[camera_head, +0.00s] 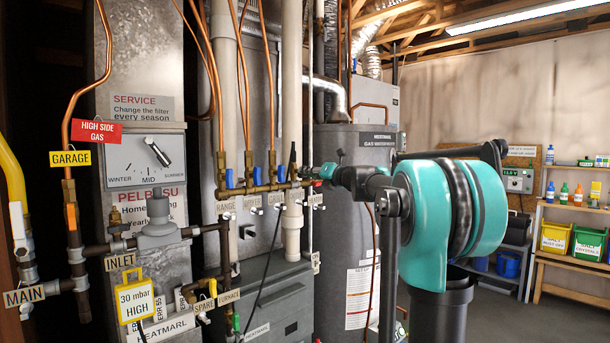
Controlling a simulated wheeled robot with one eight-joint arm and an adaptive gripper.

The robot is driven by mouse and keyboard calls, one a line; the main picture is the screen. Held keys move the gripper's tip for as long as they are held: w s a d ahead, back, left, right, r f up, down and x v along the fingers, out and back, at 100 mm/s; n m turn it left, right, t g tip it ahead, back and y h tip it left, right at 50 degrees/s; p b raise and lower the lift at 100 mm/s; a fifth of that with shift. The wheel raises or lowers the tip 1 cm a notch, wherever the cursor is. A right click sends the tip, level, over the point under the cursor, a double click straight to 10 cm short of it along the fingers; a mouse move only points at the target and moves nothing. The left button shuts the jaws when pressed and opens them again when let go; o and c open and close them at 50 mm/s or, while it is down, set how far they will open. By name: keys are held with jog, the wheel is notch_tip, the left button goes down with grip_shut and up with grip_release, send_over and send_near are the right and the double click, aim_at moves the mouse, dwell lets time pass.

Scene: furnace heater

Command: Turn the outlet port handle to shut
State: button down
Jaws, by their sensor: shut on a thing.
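The brass outlet manifold (262,187) runs across the middle, with several upright blue valve handles (257,175) on it. My teal and black arm reaches in from the right. My gripper (322,173) is small and seen from behind at the manifold's right end, above the HEATER tag (316,199). It is shut on a handle there, which seems to be the outlet port handle. The gripper and arm hide most of that handle, so its angle cannot be told. No tag reading "outlet" can be read. A thin black upright piece (292,158) stands just left of the gripper.
Left are the INLET pipe (118,262), a yellow 30 mbar gauge (136,299) and a MAIN valve (24,296). A grey water heater (345,240) stands behind my arm. Copper pipes rise close above the manifold. Shelves (575,208) with bins stand far right; floor before them is clear.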

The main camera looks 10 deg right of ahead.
jog(key=shift+m, duration=1.1)
jog(key=m, duration=0.4)
jog(key=shift+m, duration=0.3)
jog(key=c, duration=1.4)
grip_release()
jog(key=shift+c, duration=0.2)
jog(key=shift+s, duration=0.1)
jog(key=v, duration=0.7)
